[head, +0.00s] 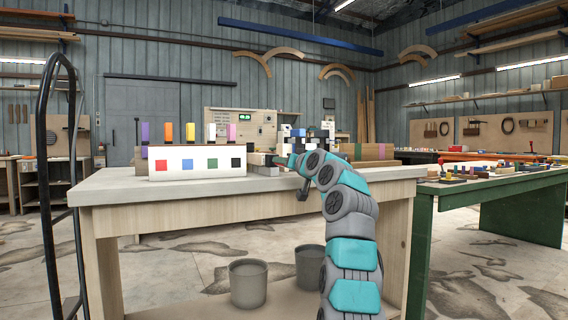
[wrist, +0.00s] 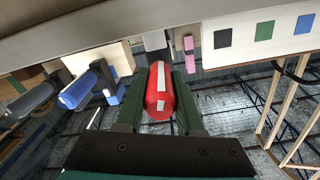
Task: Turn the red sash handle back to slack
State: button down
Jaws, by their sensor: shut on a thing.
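The red sash handle (wrist: 158,100), with white stripes along it, lies between the two dark green fingers of my gripper (wrist: 158,72) in the wrist view. The fingers are shut on its sides. Its far end meets a grey block (wrist: 154,42) at the bench side. In the head view my gripper (head: 276,160) is at the bench top's front, right of the white panel with coloured squares (head: 197,162); the red handle cannot be made out there.
A blue handle (wrist: 78,92) and a grey handle (wrist: 32,99) stick out left of the red one in the wrist view; a pink piece (wrist: 189,50) is close on its right. Several coloured upright tabs stand behind the panel. Two grey buckets (head: 248,284) sit below the bench top (head: 112,188).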

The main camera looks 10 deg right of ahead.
jog(key=shift+f+n, duration=0.2)
jog(key=shift+n, duration=0.4)
jog(key=shift+a, duration=0.1)
jog(key=c, duration=0.5)
grip_release()
jog(key=shift+r, duration=0.1)
jog(key=shift+c, duration=0.2)
jog(key=b+v, duration=0.1)
jog(key=v, duration=0.6)
jog(key=shift+s+b, duration=0.3)
jog(key=shift+b, duration=0.05)
